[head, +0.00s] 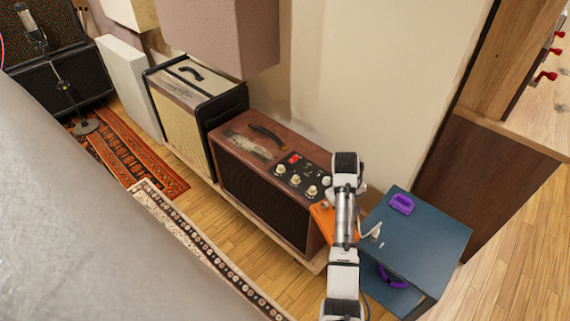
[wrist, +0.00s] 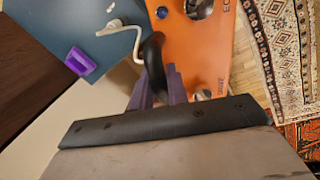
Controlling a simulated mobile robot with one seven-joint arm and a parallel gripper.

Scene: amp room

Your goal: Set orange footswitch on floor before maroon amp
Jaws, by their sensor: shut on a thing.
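The orange footswitch (head: 321,217) shows in the head view beside the right end of the maroon amp (head: 258,183), partly covered by my arm. In the wrist view the orange footswitch (wrist: 206,60) has a flat orange face with metal switches and dark lettering. My fingertips are hidden in the head view. The maroon amp has a dark front grille and a top panel with pale knobs and a red switch.
The blue cabinet (head: 430,233) bears a purple item (head: 401,204) and a white curled item (head: 375,231). A cream amp (head: 190,105) stands left of the maroon amp. A patterned rug (head: 205,251) lies along the wooden floor (head: 262,275) before the amps.

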